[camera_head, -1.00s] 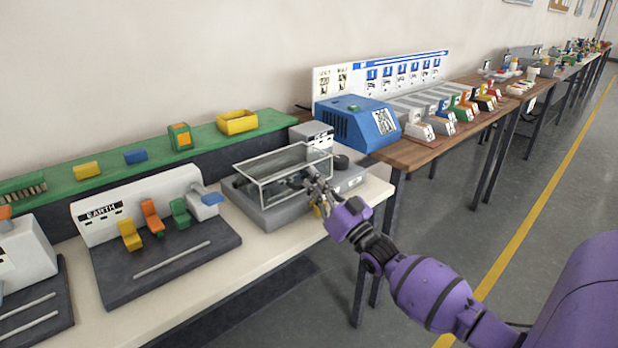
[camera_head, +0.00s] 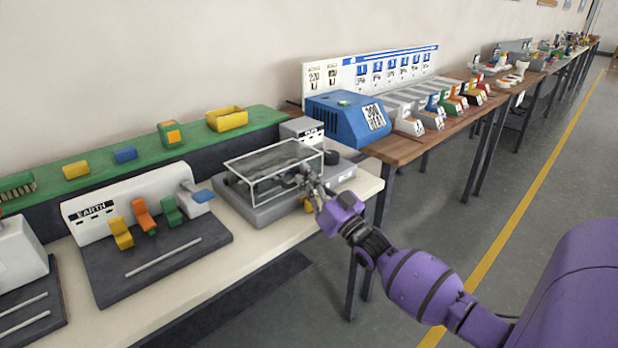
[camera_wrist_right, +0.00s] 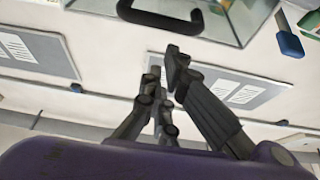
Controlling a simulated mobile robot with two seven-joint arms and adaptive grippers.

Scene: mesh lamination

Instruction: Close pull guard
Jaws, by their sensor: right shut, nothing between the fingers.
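The pull guard (camera_head: 252,184) is a clear box with a pale frame on the grey machine (camera_head: 265,215) at the bench's right end. In the right wrist view the guard's clear panel (camera_wrist_right: 225,22) is at the top, with a black handle (camera_wrist_right: 160,14) on it. My right gripper (camera_head: 307,178) is at the guard's front right side in the head view. It also shows in the right wrist view (camera_wrist_right: 166,72), shut and empty, with the handle beyond its fingertips. I cannot tell whether it touches the guard. My left gripper is not in view.
A fixture with coloured blocks (camera_head: 155,255) stands left of the machine. A blue machine (camera_head: 345,120) stands on the wooden table (camera_head: 400,150) to the right. A green shelf (camera_head: 95,165) runs behind. The floor (camera_head: 560,180) in front is clear.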

